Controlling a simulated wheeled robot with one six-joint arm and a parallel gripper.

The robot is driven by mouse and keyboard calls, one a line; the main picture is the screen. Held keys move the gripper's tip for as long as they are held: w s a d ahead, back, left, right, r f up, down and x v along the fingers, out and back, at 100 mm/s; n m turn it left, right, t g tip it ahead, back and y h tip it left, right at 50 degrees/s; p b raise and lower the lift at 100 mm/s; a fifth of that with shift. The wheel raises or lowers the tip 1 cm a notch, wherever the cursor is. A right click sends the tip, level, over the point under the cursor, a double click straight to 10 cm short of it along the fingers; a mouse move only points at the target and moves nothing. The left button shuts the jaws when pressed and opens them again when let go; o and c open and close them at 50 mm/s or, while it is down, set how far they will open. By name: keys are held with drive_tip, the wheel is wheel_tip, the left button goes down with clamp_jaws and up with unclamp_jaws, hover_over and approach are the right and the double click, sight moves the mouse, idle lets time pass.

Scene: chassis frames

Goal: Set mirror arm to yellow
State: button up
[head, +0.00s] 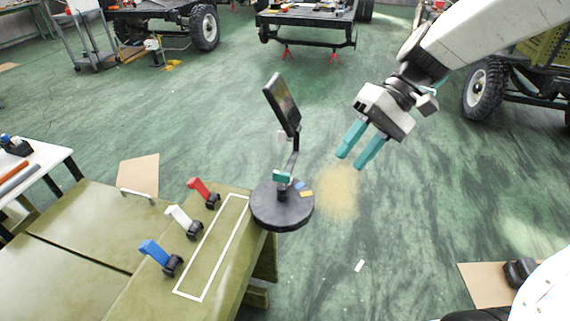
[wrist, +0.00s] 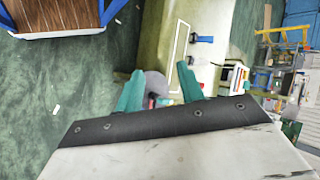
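A mirror (head: 282,104) stands on a thin dark arm (head: 293,158) that rises from a round black base (head: 270,213). A teal piece (head: 282,176) is at the arm's foot. A blue patch (head: 299,185) and a yellow patch (head: 306,194) lie on the base's right side. I cannot tell which colour the arm is set to. My gripper (head: 360,153) is to the right of the mirror, apart from it, with its teal fingers spread and empty. In the wrist view the grey base (wrist: 157,83) shows behind the fingers, partly hidden.
Red (head: 200,189), white (head: 181,219) and blue (head: 154,251) levers stand on the green bench (head: 75,222) beside a white outlined rectangle. A white table (head: 40,165) is at left. Vehicle chassis stand at the back. The green floor right of the bench is mostly open.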

drive_tip(key=w+a+f+y, duration=0.4)
drive_tip(key=w+f+y, duration=0.2)
drive_tip(key=w+f, duration=0.5)
drive_tip(key=m+t+y, duration=0.2)
drive_tip(key=t+y, duration=0.1)
drive_tip(key=y, duration=0.1)
approach(289, 164)
drive_tip(key=a+f, duration=0.1)
drive_tip(key=a, duration=1)
drive_tip(key=shift+f, duration=0.1)
clamp_jaws()
